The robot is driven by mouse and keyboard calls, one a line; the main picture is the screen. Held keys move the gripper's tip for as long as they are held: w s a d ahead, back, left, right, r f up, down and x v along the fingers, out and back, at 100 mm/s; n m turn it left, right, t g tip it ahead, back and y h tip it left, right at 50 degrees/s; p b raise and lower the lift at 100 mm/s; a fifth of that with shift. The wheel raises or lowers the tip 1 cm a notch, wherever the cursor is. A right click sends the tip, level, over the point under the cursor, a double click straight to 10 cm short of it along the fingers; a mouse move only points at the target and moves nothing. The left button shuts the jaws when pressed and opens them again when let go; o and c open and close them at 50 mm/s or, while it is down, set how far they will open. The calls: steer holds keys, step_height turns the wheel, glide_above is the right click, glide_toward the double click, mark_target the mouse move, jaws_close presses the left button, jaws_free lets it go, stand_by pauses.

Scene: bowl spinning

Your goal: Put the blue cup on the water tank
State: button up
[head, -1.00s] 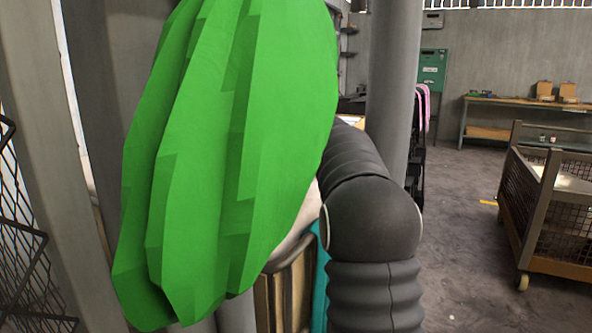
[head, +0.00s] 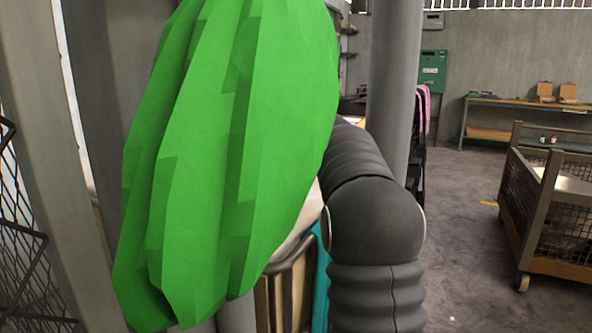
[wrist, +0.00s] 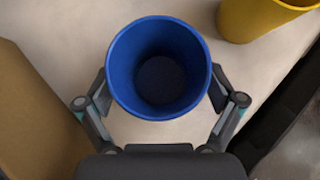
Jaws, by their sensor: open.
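In the wrist view, the blue cup (wrist: 122,88) is upright and empty on a pale surface (wrist: 75,35), seen from above into its mouth. My gripper (wrist: 158,86) is open, with one finger on each side of the cup, close to its wall. I cannot tell whether the fingers touch it. In the head view, the cup and my gripper are hidden behind a large green faceted shape and my black arm. I cannot pick out the water tank for certain in either view.
A yellow cup (wrist: 258,20) stands at the upper right of the wrist view. A brown box-like thing (wrist: 35,120) is on the left. The green shape (head: 225,150) blocks much of the head view. A mesh-sided cart (head: 560,215) stands right, with clear floor (head: 465,240) before it.

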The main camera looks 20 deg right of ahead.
steer(key=v, duration=1.1)
steer(key=shift+r, duration=0.1)
